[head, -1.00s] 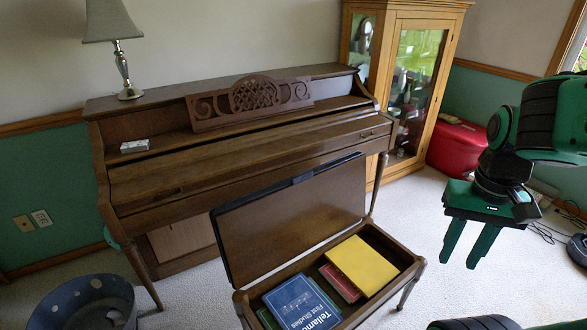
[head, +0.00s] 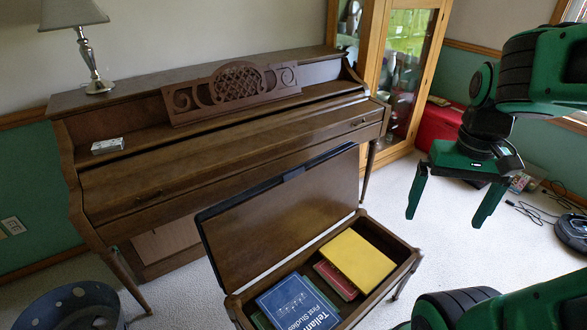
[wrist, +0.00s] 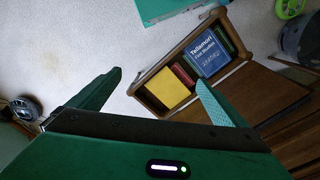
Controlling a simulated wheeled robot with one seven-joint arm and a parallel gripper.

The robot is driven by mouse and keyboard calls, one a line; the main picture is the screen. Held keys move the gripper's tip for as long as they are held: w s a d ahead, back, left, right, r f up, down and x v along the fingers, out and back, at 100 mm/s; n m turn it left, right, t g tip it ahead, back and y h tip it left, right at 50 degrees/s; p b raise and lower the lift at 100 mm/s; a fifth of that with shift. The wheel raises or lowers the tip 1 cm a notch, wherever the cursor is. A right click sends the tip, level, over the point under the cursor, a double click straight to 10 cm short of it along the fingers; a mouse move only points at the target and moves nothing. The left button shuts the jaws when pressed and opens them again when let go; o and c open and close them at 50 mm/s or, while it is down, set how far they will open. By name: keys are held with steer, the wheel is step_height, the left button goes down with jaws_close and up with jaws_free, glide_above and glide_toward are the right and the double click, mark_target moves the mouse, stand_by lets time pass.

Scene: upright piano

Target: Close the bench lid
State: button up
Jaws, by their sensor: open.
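The bench lid (head: 285,212) stands raised, tilted back toward the piano. The open bench (head: 397,283) in front of the piano holds a yellow book (head: 357,263), a red book (head: 334,281) and a blue book (head: 297,303). My gripper (head: 446,208) is open and empty, in the air to the right of the bench and apart from the lid. In the wrist view the bench box (wrist: 218,14) lies ahead between and beyond the two fingers, and the lid (wrist: 258,92) shows at the right, partly behind a finger.
The upright piano (head: 220,165) stands close behind the lid. A glass cabinet (head: 408,75) and a red box (head: 440,128) are at the back right. A blue bin (head: 68,308) is at the lower left. A dark round device (head: 572,232) and cables lie on the carpet at right.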

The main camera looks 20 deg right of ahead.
steer(key=w+r+n, duration=0.2)
steer(key=w+n, duration=0.1)
steer(key=w, duration=1)
steer(key=n, duration=0.7)
glide_above(294, 171)
step_height(294, 171, down, 11)
step_height(294, 171, down, 10)
steer(key=shift+w+f, duration=0.1)
steer(key=shift+w, duration=0.05)
steer(key=shift+c, duration=0.6)
